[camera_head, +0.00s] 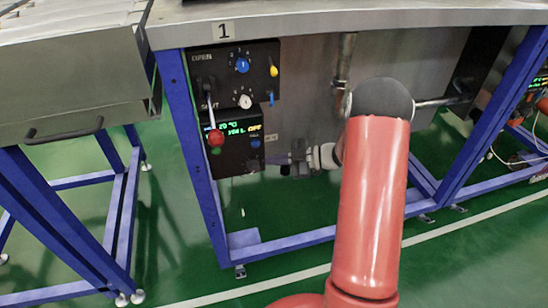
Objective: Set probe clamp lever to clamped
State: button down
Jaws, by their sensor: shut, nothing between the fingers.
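A black control panel (232,92) hangs under the worktop, below the "1" label. A lever with a red ball knob (215,138) hangs down on its left side, its pale rod pointing downward in front of the display. No label that I can read names it as the probe clamp lever. A small yellow handle (273,71) and a blue one (271,99) sit on the panel's right side. My gripper (286,168) is small in view, partly behind my red arm, shut and empty. It is to the right of and below the red knob, apart from it.
A display unit (235,143) with green and yellow text is below the panel. A vertical pipe (344,62) stands behind my arm. Blue frame legs (196,140) border the bench. A grey drawer unit (70,85) is at left. Green floor is clear in front.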

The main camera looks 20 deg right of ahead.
jog(key=v, duration=0.7)
jog(key=shift+d+r, duration=0.2)
jog(key=shift+d, duration=0.15)
jog(key=shift+s, duration=0.1)
